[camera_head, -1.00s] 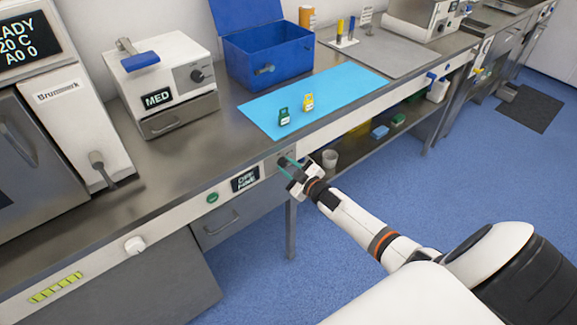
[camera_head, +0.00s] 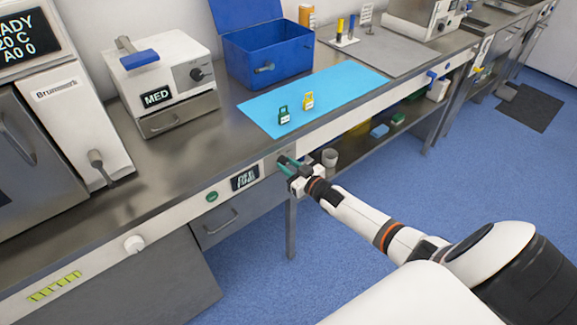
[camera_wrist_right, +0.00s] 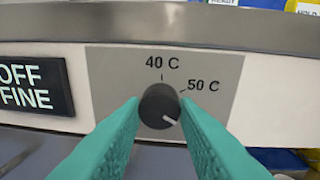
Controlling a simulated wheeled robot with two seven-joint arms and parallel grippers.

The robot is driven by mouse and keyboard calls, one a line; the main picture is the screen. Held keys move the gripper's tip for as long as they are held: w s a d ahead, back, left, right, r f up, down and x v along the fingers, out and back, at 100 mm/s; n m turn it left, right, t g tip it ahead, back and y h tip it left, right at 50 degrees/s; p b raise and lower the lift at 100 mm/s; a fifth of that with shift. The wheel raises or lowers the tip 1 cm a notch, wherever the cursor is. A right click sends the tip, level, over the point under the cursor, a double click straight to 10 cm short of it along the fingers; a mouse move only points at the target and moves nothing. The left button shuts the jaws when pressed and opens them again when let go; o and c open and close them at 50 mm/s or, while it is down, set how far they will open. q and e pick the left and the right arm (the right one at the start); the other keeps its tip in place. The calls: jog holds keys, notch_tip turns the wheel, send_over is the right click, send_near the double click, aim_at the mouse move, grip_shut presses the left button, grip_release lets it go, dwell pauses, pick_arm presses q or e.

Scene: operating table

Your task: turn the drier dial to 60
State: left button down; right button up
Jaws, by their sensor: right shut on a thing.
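The drier dial (camera_wrist_right: 160,103) is a dark round knob on a grey plate in the front edge of the bench. Its white pointer mark points to the lower right, past the 50 C label (camera_wrist_right: 203,85). The 40 C label (camera_wrist_right: 162,62) is above the knob. No 60 label is visible; my right finger covers part of the plate there. My right gripper (camera_head: 285,164) has green fingers shut on the dial's two sides; the fingers also show in the right wrist view (camera_wrist_right: 159,106). My left gripper is not in view.
A small black display (camera_wrist_right: 30,88) left of the dial reads OFF FINE. A green button (camera_head: 212,197) and a white knob (camera_head: 134,244) are farther left on the panel. A blue mat (camera_head: 335,85) with two small tags lies above. A shelf runs below the bench.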

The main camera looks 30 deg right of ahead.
jog(key=o, duration=1)
jog(key=shift+c, duration=0.2)
jog(key=shift+s, duration=0.1)
jog(key=s+d, duration=0.1)
jog(key=s, duration=1)
jog(key=shift+s+d+r, duration=0.25)
jog(key=shift+s+r, duration=0.1)
jog(key=shift+r, duration=0.1)
jog(key=shift+f, duration=0.1)
